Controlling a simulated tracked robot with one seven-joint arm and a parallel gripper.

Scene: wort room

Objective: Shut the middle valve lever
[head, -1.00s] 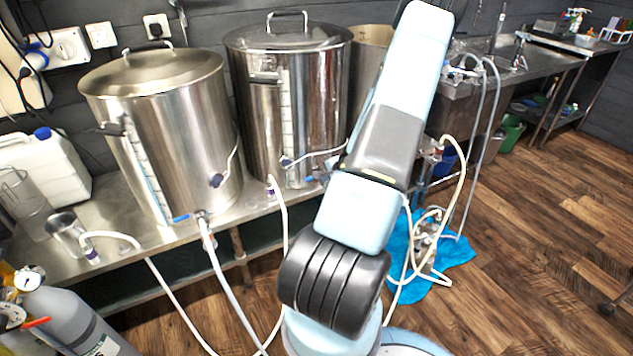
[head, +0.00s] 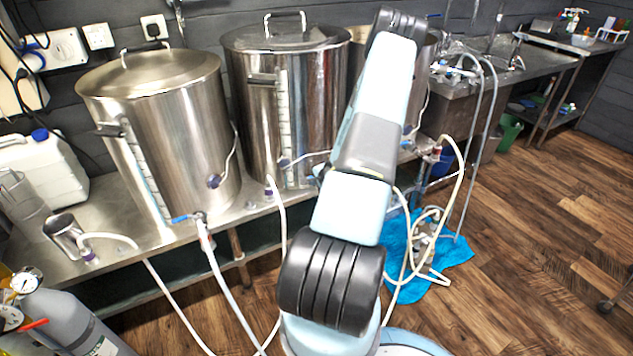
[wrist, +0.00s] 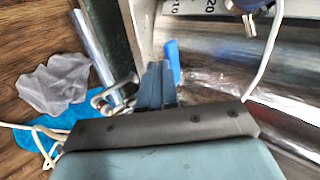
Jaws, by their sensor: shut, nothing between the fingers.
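The middle kettle (head: 290,115) is a tall steel pot with a sight gauge. Its valve area is mostly hidden behind my arm in the head view. In the wrist view, a blue valve lever (wrist: 173,60) stands right beside the fingertips of my gripper (wrist: 157,72), on their right. The fingers are shut and empty. I cannot tell whether they touch the lever. The steel kettle wall (wrist: 220,85) is close on the right. The left kettle (head: 165,130) has its own blue lever (head: 183,218). My gripper is hidden in the head view.
A third kettle (head: 424,85) stands partly behind my arm. Pale hoses (head: 281,240) run down from the steel bench (head: 130,262). A blue sheet (head: 455,258) with coiled hose lies on the floor. A gas cylinder (head: 70,315) stands at front left. The wooden floor on the right is mostly open.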

